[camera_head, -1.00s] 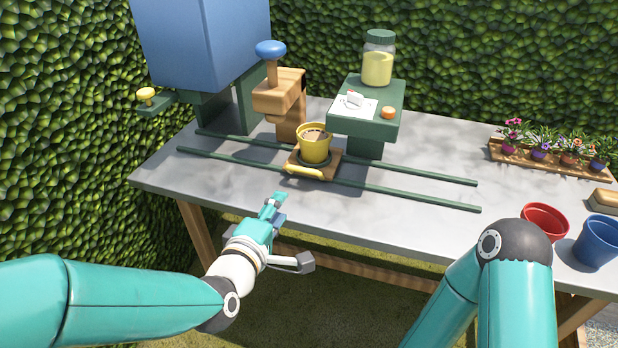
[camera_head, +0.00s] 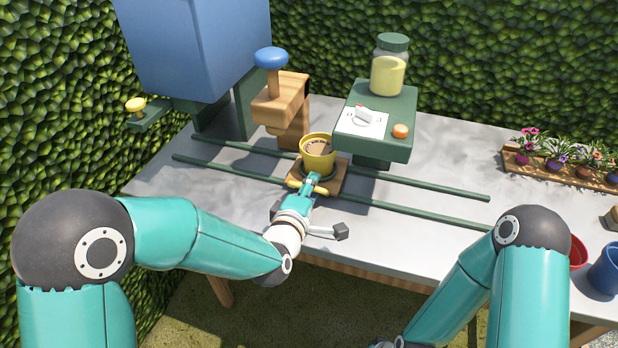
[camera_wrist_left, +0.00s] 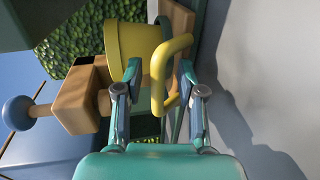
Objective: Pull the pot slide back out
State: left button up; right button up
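The pot slide is a small wooden plate (camera_head: 333,178) on two green rails (camera_head: 430,185), with a yellow handle (camera_head: 294,184) on its front edge. A yellow pot (camera_head: 318,153) with brown soil stands upright on it; the pot also shows in the left wrist view (camera_wrist_left: 132,42). My left gripper (camera_head: 314,182) is at the handle. In the left wrist view its fingers (camera_wrist_left: 158,92) are apart, with the handle (camera_wrist_left: 164,75) between them. I cannot tell whether either finger touches it.
A wooden press with a blue knob (camera_head: 271,58) stands behind the slide on the left. A green stand (camera_head: 385,140) with a jar (camera_head: 389,66) is behind it on the right. Flowers (camera_head: 560,160) and a blue pot (camera_head: 607,268) are at the far right.

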pick_arm(q)
jog(key=shift+w+a+f, duration=0.1)
jog(key=shift+w+a, duration=0.05)
jog(key=shift+w, duration=0.1)
jog(key=shift+a, duration=0.1)
jog(key=shift+a, duration=0.1)
grip_shut()
